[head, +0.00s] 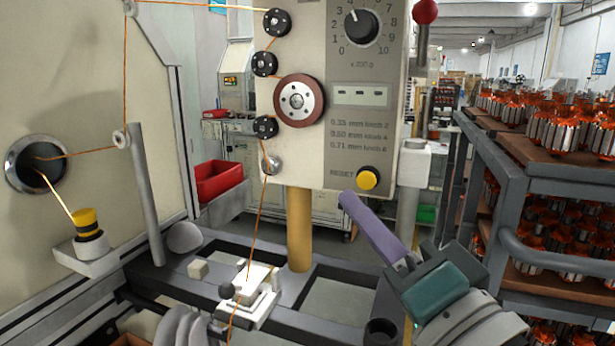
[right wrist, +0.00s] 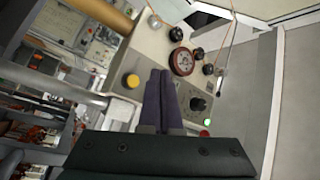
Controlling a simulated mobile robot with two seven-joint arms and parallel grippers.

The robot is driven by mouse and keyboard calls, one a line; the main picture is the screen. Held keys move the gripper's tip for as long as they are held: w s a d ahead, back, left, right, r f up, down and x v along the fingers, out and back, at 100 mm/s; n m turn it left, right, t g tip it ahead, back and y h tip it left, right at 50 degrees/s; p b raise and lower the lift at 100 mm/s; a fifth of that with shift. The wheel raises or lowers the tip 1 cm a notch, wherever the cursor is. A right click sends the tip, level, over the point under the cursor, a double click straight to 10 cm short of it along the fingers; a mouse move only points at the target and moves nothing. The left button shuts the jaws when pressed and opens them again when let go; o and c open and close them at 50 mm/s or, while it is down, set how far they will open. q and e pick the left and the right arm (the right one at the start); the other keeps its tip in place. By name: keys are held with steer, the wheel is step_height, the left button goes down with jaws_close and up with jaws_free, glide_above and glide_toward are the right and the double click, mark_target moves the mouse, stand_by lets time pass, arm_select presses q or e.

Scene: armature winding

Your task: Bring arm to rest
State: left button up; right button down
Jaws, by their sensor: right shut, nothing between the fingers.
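My right gripper (head: 347,200) is in the head view, right of centre at the lower part. Its purple fingers are closed together and hold nothing. They point up and left, just below the yellow reset button (head: 367,178) in the picture; whether they touch the panel cannot be told. In the right wrist view the two fingers (right wrist: 160,75) lie side by side, with the winding machine's panel (right wrist: 140,65) beyond them. My left gripper is not seen.
The machine panel carries a dial (head: 361,27), rollers and a red-knobbed lever (head: 425,12). Orange wire runs down to a white clamp block (head: 260,290). A brown post (head: 299,230) stands behind it. A rack (head: 530,185) of armatures is at right, a red bin (head: 219,181) at left.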

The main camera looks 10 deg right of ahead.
stand_by(0.3)
steer(key=s+a+f+n+g+y, duration=0.5)
steer(key=s+a+f+n+g, duration=0.25)
steer(key=s+n+g, duration=0.2)
steer(key=s+d+f+n+g+h, duration=0.1)
steer(key=s+d+f+g+h, duration=0.25)
steer(key=s+d, duration=0.3)
steer(key=s+d+f+n+g+h, duration=0.1)
steer(key=s+d+f+g+h, duration=0.2)
steer(key=s+d+f+h, duration=0.25)
step_height(320, 180, up, 39)
steer(key=s+d+p, duration=0.1)
steer(key=s+p, duration=0.1)
steer(key=p, duration=3.5)
steer(key=shift+g+y, duration=0.3)
